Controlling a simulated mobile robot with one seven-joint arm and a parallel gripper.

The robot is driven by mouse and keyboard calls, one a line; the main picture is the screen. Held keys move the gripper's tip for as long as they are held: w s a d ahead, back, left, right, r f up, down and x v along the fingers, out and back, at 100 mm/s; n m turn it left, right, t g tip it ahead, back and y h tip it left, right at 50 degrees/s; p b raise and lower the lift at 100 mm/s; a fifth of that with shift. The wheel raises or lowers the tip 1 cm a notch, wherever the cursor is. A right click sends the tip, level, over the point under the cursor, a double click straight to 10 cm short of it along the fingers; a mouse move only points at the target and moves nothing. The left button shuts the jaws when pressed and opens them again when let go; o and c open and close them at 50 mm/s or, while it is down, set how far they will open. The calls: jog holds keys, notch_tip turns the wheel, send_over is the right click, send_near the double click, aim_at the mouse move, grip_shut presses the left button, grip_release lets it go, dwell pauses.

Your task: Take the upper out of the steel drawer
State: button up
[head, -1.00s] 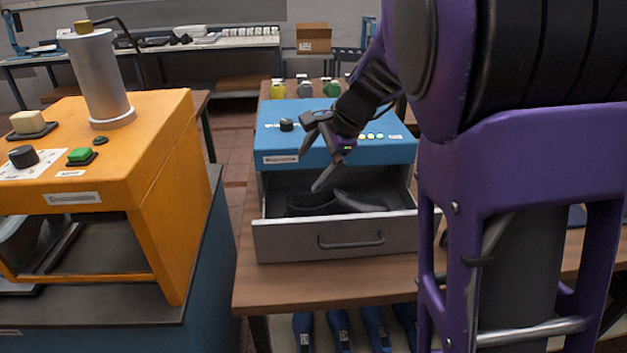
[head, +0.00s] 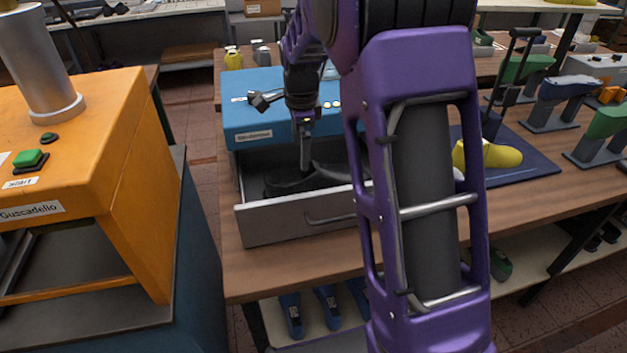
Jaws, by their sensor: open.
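The steel drawer (head: 275,224) is pulled out below the blue unit (head: 250,118) on the wooden table. A dark upper (head: 288,181) lies in the drawer toward its left side. A second dark shape (head: 336,172) lies to its right, partly hidden by my arm. My gripper (head: 305,163) points down over the drawer, its tips close to the dark upper. It is open. I cannot tell whether a finger touches the upper, because the arm covers part of the view.
An orange machine (head: 95,200) stands at the left, across a gap from the table. A yellow last (head: 487,154) lies on a blue mat (head: 535,168) at the right, with green and blue lasts on stands beyond. Blue lasts sit on a shelf below the table.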

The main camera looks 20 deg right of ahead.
aim_at(301, 172)
jog(key=f, duration=0.3)
jog(key=w+f, duration=0.1)
jog(key=f, duration=0.5)
jog(key=shift+w+d+f, duration=0.15)
jog(key=shift+w+f, duration=0.1)
jog(key=shift+w, duration=0.15)
jog(key=c, duration=1.1)
jog(key=shift+r, duration=0.1)
